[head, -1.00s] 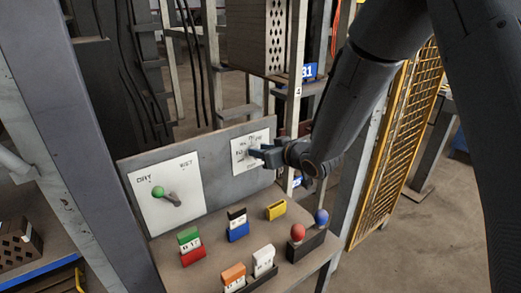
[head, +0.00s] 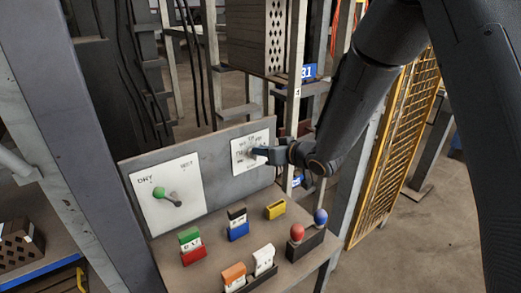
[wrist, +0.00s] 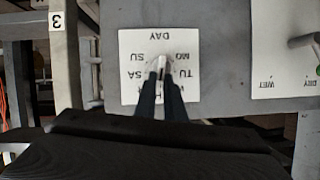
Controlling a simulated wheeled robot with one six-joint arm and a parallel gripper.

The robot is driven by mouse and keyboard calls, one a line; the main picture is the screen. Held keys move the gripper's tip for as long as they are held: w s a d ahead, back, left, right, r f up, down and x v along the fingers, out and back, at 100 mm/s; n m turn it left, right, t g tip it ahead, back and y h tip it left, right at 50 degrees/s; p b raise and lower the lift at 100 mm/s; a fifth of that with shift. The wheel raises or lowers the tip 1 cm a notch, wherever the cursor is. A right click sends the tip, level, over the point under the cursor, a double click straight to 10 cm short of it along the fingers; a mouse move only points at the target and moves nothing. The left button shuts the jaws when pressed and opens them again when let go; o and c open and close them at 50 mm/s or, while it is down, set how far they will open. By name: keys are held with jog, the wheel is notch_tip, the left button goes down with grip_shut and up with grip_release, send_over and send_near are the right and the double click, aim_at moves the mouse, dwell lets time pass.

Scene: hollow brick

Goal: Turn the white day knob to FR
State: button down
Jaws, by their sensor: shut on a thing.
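The white day panel (head: 238,160) is on the upright grey board and shows upside down in the wrist view (wrist: 130,42). Its labels ring the knob; DAY, SU, MO, TU and SA are readable there, while those below are partly covered by my fingers. The white day knob (wrist: 161,66) sits at the dial's middle, between my fingertips. My gripper (head: 257,152) is shut on it, reaching in from the right; it also shows in the wrist view (wrist: 161,78). Fingers hide much of the knob, so I cannot tell which day it points to.
A DRY/WET panel (head: 145,206) with a green-tipped lever (head: 160,193) is left of the day panel. Below, the bench holds coloured tagged blocks (head: 190,240), a yellow block (head: 276,210), and red (head: 297,232) and blue (head: 321,216) balls. A post (head: 297,80) stands close behind my gripper.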

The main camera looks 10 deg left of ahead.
jog(key=shift+w+d+f+m+g+y+p, duration=0.15)
jog(key=shift+w+d+m+g+y+p, duration=0.15)
jog(key=shift+m+g+y+p, duration=0.5)
jog(key=shift+w+d+f+m+g+y+p, duration=0.1)
jog(key=shift+w+d+m+y, duration=0.2)
jog(key=shift+m, duration=0.9)
jog(key=shift+a, duration=0.1)
jog(key=c, duration=1.8)
grip_release()
jog(key=shift+c, duration=0.2)
jog(key=b+v, duration=0.2)
jog(key=v, duration=0.6)
jog(key=shift+w+f, duration=0.1)
jog(key=shift+w, duration=0.05)
